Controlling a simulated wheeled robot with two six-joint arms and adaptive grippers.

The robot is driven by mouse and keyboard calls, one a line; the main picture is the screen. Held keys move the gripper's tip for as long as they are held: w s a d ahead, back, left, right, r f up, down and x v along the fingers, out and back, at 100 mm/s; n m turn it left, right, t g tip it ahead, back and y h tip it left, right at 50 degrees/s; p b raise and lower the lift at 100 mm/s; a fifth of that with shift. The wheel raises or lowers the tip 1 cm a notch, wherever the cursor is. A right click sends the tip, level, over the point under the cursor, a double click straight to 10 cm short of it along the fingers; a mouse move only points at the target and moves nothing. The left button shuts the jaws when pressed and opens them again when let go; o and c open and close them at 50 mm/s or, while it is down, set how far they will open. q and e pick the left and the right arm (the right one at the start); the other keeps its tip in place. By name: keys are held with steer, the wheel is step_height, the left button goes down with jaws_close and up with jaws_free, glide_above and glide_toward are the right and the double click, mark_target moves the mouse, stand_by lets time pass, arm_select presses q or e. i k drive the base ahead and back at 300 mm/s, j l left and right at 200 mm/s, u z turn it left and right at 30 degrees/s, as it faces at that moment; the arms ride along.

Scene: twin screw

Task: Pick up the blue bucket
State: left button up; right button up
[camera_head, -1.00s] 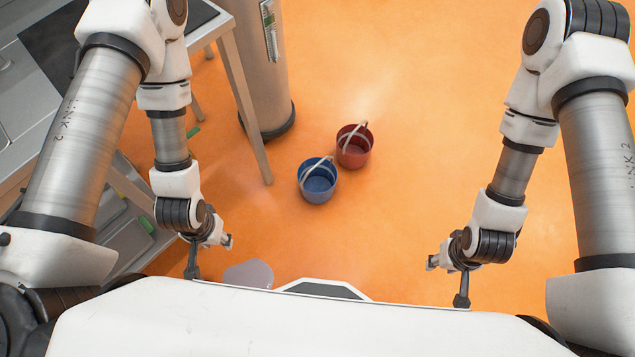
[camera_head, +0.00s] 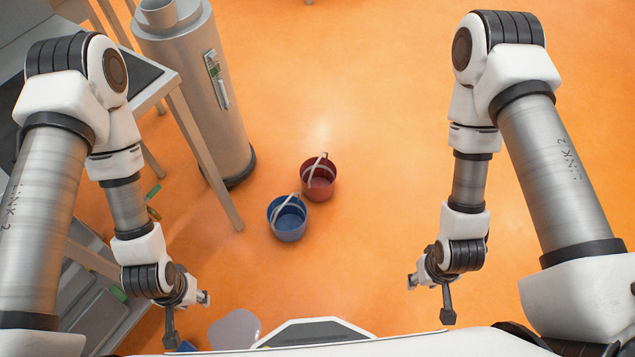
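The blue bucket (camera_head: 287,222) stands upright on the orange floor, its pale handle raised across its opening. A dark red bucket (camera_head: 318,182) stands just behind it to the right, close to it or touching. My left gripper (camera_head: 205,298) is to the left of and nearer than the blue bucket, apart from it. My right gripper (camera_head: 411,281) is well to the right of the bucket, also apart from it. Both grippers are small and seen from above, and their finger opening cannot be made out. Neither shows anything held.
A table (camera_head: 203,155) with a thin leg stands left of the buckets. A grey metal cylinder (camera_head: 195,90) with a dark base ring stands behind it. Grey shelving or a cabinet (camera_head: 85,310) lines the lower left. The orange floor (camera_head: 375,150) is open to the right and behind.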

mark_target(287, 216)
steer(key=j+z, duration=0.15)
steer(key=z, duration=0.2)
steer(key=k+j+z, duration=0.1)
steer(key=z, duration=0.25)
steer(key=k+j+z, duration=0.15)
steer(key=z, duration=0.25)
